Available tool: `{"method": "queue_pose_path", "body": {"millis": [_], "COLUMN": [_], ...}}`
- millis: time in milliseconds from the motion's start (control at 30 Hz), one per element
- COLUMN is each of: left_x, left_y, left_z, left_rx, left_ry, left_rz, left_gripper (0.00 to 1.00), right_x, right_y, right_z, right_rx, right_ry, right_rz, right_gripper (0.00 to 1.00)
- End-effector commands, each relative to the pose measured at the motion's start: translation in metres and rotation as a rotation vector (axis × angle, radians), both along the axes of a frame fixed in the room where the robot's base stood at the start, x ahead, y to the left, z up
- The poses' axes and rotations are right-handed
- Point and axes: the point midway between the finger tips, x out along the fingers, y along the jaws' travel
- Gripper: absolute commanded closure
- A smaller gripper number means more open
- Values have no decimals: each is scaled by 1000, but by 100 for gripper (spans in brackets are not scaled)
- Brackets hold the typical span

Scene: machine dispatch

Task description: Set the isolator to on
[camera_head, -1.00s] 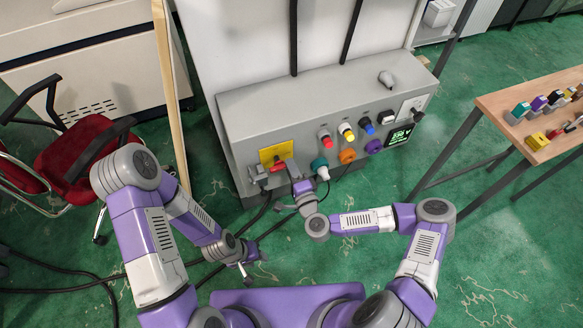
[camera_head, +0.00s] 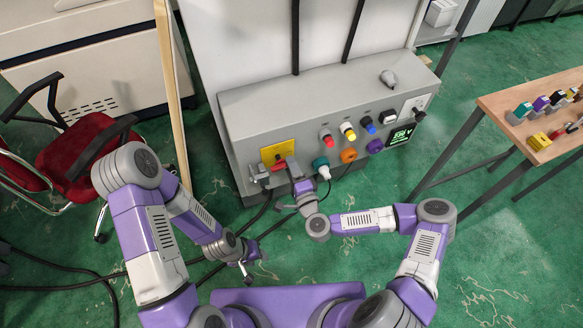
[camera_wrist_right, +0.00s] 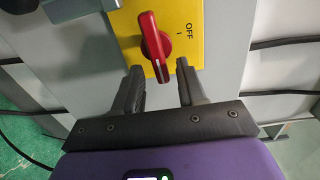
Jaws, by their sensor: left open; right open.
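The isolator has a red rotary handle (camera_wrist_right: 155,45) on a yellow plate (camera_head: 286,149) at the left end of the panel's front. In the right wrist view the handle runs nearly up and down, slightly tilted. "OFF" and a short mark are printed beside it on the yellow plate (camera_wrist_right: 189,48). My right gripper (camera_wrist_right: 160,82) is open, its fingers apart either side of the handle's lower end; I cannot tell whether they touch it. It also shows at the isolator in the head view (camera_head: 283,170), partly hiding it. My left gripper (camera_head: 248,272) is open and empty, low over the floor.
The grey panel box (camera_head: 300,112) carries coloured buttons, plugs and a small lit display (camera_head: 400,136). Dark cables lie on the green floor. A red chair (camera_head: 80,150) stands at left, and a wooden table (camera_head: 500,103) with small parts at right.

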Motion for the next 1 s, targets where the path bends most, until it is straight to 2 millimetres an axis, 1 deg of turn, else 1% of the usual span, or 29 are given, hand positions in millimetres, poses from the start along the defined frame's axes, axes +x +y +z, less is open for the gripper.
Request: {"method": "queue_pose_path", "body": {"millis": [67, 167, 300, 400, 500, 633, 1000], "left_x": [0, 0, 0, 0, 0, 0, 0], "left_y": [0, 0, 0, 0, 0, 0, 0], "left_z": [2, 6, 10, 13, 14, 14, 14], "left_rx": [0, 0, 0, 0, 0, 0, 0], "left_ry": [0, 0, 0, 0, 0, 0, 0], "left_rz": [0, 0, 0, 0, 0, 0, 0], "left_gripper": [57, 57, 57, 57, 57, 57, 57], "right_x": [-5, -19, -43, -57, -67, -72, -72], "right_y": [-2, -6, -14, -18, -21, -22, -22], "right_z": [0, 1, 1, 1, 0, 0, 0], "right_rx": [-1, 0, 1, 1, 0, 0, 0], "right_ry": [2, 3, 4, 4, 3, 2, 2], "right_rz": [-1, 1, 2, 4, 4, 4, 4], "right_gripper": [60, 60, 60, 60, 60, 60, 60]}}
